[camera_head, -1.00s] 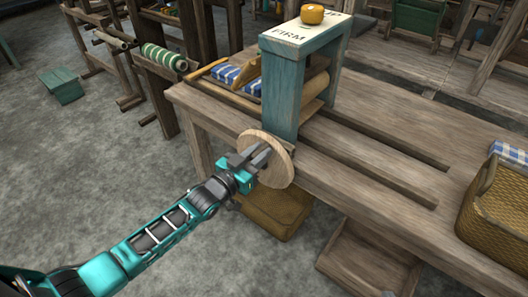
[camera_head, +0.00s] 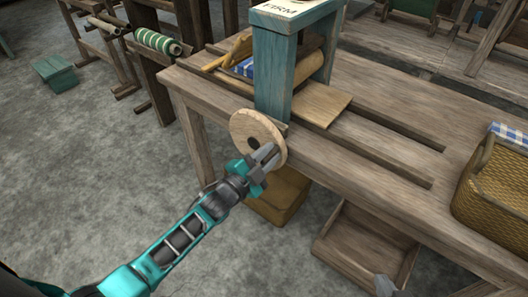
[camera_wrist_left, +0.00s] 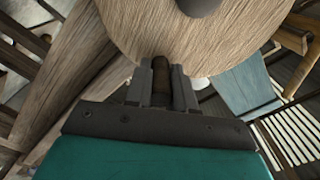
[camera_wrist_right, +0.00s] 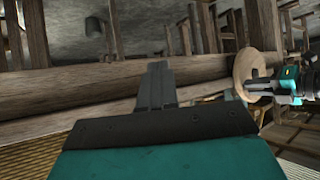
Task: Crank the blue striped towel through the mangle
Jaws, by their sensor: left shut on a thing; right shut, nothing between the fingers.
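The blue and white striped towel (camera_head: 245,67) shows in the head view as a small patch at the left side of the teal mangle (camera_head: 273,75); the frame and rollers hide the rest. The round wooden crank wheel (camera_head: 247,132) is on the mangle's near side. My left gripper (camera_head: 268,153) is shut on the wheel's peg handle, at the wheel's lower right edge. In the left wrist view the dark handle (camera_wrist_left: 161,80) sits between its fingers. My right gripper (camera_wrist_right: 157,68) is shut and empty, away from the mangle near the table's front.
A wicker basket (camera_head: 497,190) with blue checked cloth stands on the table at right. A flat wooden board (camera_head: 322,102) lies at the mangle's right side. Under the table are a yellow-brown box (camera_head: 280,197) and an open wooden tray (camera_head: 365,248). Table slots run rightward.

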